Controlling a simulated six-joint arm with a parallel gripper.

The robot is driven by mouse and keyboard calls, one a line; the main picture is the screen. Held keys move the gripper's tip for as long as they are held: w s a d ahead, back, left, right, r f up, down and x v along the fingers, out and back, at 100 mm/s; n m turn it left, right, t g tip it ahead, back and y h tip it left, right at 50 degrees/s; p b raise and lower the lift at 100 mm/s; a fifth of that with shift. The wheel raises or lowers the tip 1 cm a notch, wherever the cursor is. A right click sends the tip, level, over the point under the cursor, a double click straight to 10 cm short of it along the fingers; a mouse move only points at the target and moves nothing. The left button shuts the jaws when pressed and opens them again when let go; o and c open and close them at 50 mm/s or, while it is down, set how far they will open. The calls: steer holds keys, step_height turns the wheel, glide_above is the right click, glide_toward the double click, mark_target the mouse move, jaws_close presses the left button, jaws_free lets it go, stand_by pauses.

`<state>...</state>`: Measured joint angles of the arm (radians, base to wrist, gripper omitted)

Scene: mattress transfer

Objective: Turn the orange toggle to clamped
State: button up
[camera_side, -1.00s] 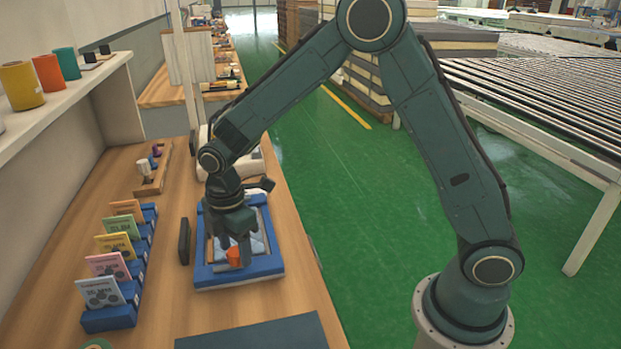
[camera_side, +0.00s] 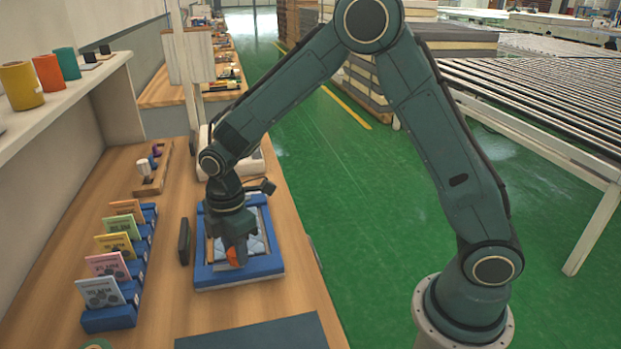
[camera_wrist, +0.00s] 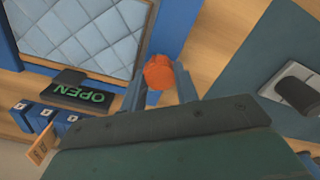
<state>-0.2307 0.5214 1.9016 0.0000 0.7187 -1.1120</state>
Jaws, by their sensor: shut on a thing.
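The orange toggle (camera_side: 232,257) sits at the front edge of a blue frame (camera_side: 240,279) on the wooden bench. In the wrist view the round orange toggle (camera_wrist: 160,72) is between my two fingertips. My gripper (camera_side: 236,252) points down and is shut on the toggle; the fingers (camera_wrist: 160,80) touch its sides. A quilted light-blue pad (camera_wrist: 85,35) lies inside the frame. A dark plate (camera_wrist: 80,93) next to the frame reads OPEN in green letters.
A blue rack with several coloured cards (camera_side: 110,318) stands left of the frame. A dark upright block (camera_side: 184,241) stands between them. A dark mat (camera_side: 255,335) lies in front. A shelf with cups (camera_side: 20,85) runs along the left wall.

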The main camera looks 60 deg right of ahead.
steer(key=m, duration=0.4)
steer(key=shift+m, duration=0.3)
steer(key=m, duration=0.4)
steer(key=shift+m, duration=0.3)
steer(key=m, duration=0.4)
steer(key=shift+w+m, duration=0.1)
steer(key=shift+m, duration=2.1)
steer(key=o, duration=1)
steer(key=shift+r, duration=0.15)
